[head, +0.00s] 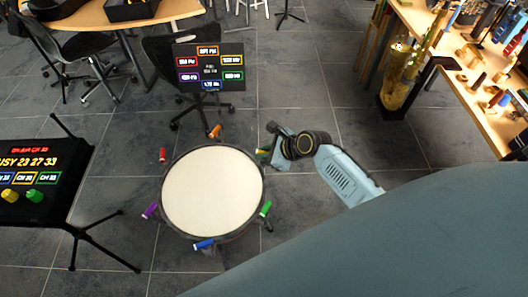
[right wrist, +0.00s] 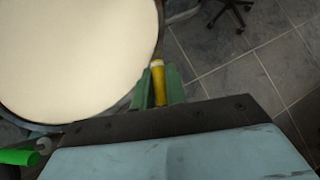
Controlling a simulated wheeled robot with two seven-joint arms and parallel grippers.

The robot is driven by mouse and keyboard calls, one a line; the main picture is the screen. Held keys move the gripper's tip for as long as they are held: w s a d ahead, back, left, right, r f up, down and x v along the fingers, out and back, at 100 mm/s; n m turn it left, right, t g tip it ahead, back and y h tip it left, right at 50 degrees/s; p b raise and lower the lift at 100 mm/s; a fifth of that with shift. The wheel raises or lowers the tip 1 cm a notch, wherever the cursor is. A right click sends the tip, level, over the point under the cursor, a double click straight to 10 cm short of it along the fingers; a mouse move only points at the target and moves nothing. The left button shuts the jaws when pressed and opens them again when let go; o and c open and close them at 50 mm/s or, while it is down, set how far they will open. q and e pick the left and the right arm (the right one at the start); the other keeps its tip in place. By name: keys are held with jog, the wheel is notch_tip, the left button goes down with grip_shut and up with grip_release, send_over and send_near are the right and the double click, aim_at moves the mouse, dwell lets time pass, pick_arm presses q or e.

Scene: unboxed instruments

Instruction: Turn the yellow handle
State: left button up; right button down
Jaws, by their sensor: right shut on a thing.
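A round drum (head: 213,194) with a pale head stands on the floor, with coloured handles around its rim. The yellow handle (right wrist: 157,84) is upright between the green fingers of my right gripper (right wrist: 159,90) in the right wrist view, at the drum's edge. My right gripper (head: 268,151) is shut on it, and in the head view it mostly hides the yellow handle at the drum's upper right. The handle's lower part is hidden. My left gripper is not in view.
Other handles are orange (head: 215,131), red (head: 162,155), purple (head: 150,210), blue (head: 203,244) and green (head: 265,208). A display panel (head: 210,68) stands behind the drum, another panel (head: 40,165) on a stand at left. A cluttered table (head: 440,40) is at upper right.

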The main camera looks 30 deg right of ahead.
jog(key=shift+n+g+y, duration=0.5)
jog(key=shift+n+y, duration=0.1)
jog(key=shift+n, duration=0.3)
jog(key=shift+w+n+g+y, duration=0.1)
jog(key=shift+n+g+y, duration=0.35)
jog(key=shift+n, duration=0.35)
jog(key=n+g+y, duration=0.1)
jog(key=n+g, duration=0.1)
jog(key=n, duration=0.1)
jog(key=shift+n+g+b, duration=0.35)
jog(key=shift+n+b, duration=0.05)
jog(key=n+g+y+b, duration=0.1)
jog(key=n+g+b, duration=0.1)
jog(key=n, duration=0.1)
jog(key=shift+n+g, duration=0.3)
jog(key=shift+g, duration=0.1)
jog(key=shift+n+g+h+b, duration=0.35)
jog(key=shift+n+g+b, duration=1.4)
jog(key=shift+n, duration=0.55)
jog(key=c, duration=1.4)
grip_release()
jog(key=shift+c, duration=0.2)
